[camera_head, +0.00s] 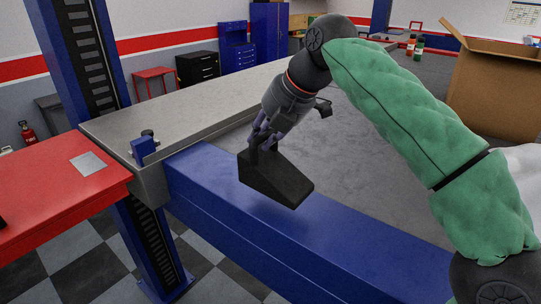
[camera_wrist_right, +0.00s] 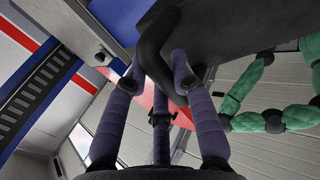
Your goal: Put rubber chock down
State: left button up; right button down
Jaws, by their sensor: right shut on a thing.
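The rubber chock (camera_head: 275,178) is a black wedge over the blue lift beam (camera_head: 215,180). My right gripper (camera_head: 262,138) is shut on its upper end, and the chock's sloping side faces right. I cannot tell whether its underside touches the beam. In the right wrist view the dark chock (camera_wrist_right: 225,24) fills the top, with purple fingers around its narrow part. My left gripper is not in view.
A red bench (camera_head: 50,195) with a small grey plate stands at the left. A grey ramp (camera_head: 190,105) runs behind the blue beam. A cardboard box (camera_head: 495,90) is at the far right. The beam is bare to the right of the chock.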

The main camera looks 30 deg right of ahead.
aim_at(271, 152)
jog(key=shift+w+d+f, duration=0.1)
jog(key=shift+d+f, duration=0.65)
jog(key=shift+f, duration=0.05)
jog(key=shift+d+f, duration=0.15)
jog(key=shift+f, duration=1.5)
jog(key=c, duration=1)
grip_release()
jog(key=shift+f, duration=0.1)
jog(key=shift+c, duration=0.2)
jog(key=v, duration=1.2)
